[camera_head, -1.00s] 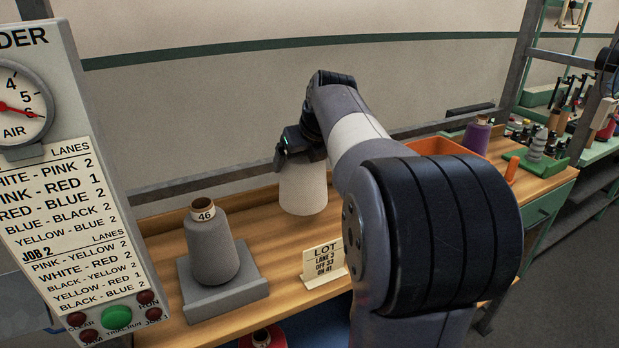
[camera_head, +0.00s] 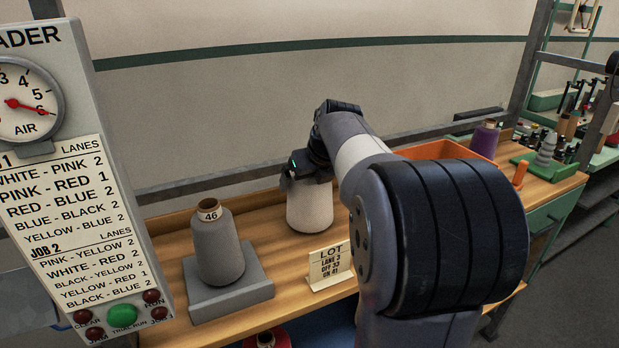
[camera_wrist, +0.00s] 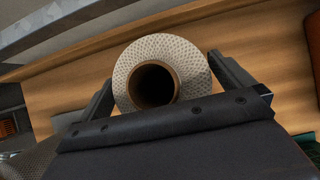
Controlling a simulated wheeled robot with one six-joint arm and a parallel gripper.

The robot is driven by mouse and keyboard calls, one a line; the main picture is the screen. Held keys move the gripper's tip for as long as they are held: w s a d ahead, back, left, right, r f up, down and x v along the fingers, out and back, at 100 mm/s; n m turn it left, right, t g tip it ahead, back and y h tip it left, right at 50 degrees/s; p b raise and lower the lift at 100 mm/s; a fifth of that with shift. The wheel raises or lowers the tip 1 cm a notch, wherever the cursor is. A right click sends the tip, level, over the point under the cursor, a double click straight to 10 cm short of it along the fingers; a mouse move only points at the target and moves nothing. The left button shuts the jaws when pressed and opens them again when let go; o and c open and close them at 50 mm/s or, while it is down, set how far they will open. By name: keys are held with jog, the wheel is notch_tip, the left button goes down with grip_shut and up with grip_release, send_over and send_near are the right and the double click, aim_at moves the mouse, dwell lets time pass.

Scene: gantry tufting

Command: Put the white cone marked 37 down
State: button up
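The white cone (camera_head: 309,207) is upright at the back of the wooden bench, under my gripper (camera_head: 306,174). Its base is at or just above the bench top; I cannot tell if it touches. In the wrist view the cone (camera_wrist: 194,62) is seen from above, with a dark hole in its brown core. My gripper (camera_wrist: 160,75) has one finger on each side of it, both close against its sides. The gripper appears shut on the cone. The number 37 is not visible.
A grey cone marked 46 (camera_head: 219,252) stands on a grey block (camera_head: 232,297) to the left. A lot sign (camera_head: 330,266) stands in front of the white cone. An orange bin (camera_head: 428,151), purple cone (camera_head: 484,140) and green tray (camera_head: 540,168) are farther right. Bare bench lies between.

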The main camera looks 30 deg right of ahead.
jog(key=shift+r, duration=0.15)
jog(key=v, duration=1.2)
